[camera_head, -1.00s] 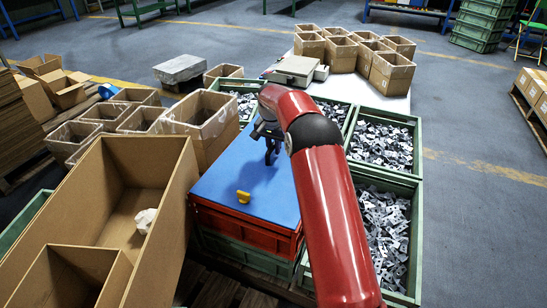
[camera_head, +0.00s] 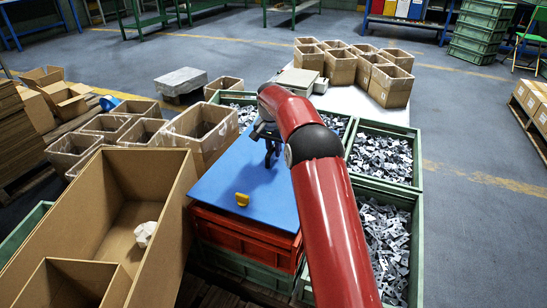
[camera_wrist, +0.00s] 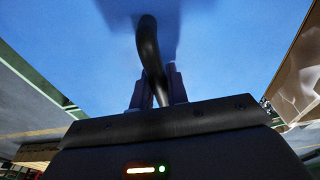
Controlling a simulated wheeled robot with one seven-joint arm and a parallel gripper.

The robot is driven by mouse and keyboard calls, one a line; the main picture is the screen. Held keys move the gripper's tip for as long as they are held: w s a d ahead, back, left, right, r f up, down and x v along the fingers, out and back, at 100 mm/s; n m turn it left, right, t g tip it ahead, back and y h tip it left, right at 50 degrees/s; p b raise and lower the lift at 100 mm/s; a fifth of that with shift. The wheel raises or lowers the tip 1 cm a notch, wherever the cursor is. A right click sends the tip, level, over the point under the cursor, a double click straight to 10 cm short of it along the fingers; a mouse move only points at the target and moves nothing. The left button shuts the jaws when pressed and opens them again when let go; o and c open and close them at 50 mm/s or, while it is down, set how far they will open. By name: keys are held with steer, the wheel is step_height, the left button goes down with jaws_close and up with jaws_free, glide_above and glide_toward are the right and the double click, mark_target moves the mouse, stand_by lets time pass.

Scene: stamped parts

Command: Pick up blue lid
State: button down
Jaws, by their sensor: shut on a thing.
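The blue lid (camera_head: 235,178) is a flat sheet over a red crate (camera_head: 235,229) in the middle of the head view. A small yellow piece (camera_head: 242,199) sits near its front edge. My gripper (camera_head: 269,150) is over the far part of the lid. In the wrist view, my gripper (camera_wrist: 157,85) is shut on a dark curved handle (camera_wrist: 149,45) in front of the blue surface (camera_wrist: 80,45). The lid looks slightly raised above the red crate's rim. The handle's joint with the lid is not clear.
A tall cardboard box (camera_head: 172,185) stands close on the left, with a pale crumpled lump (camera_head: 145,233) inside. Green bins of metal parts (camera_head: 385,150) line the right side. Open cartons (camera_head: 210,125) stand behind on the left, and a scale (camera_head: 297,82) stands beyond my arm.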

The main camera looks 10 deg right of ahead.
step_height(320, 180, up, 16)
steer(key=p, duration=0.3)
steer(key=shift+f+p, duration=0.15)
steer(key=shift+p, duration=0.25)
stand_by(0.6)
stand_by(0.3)
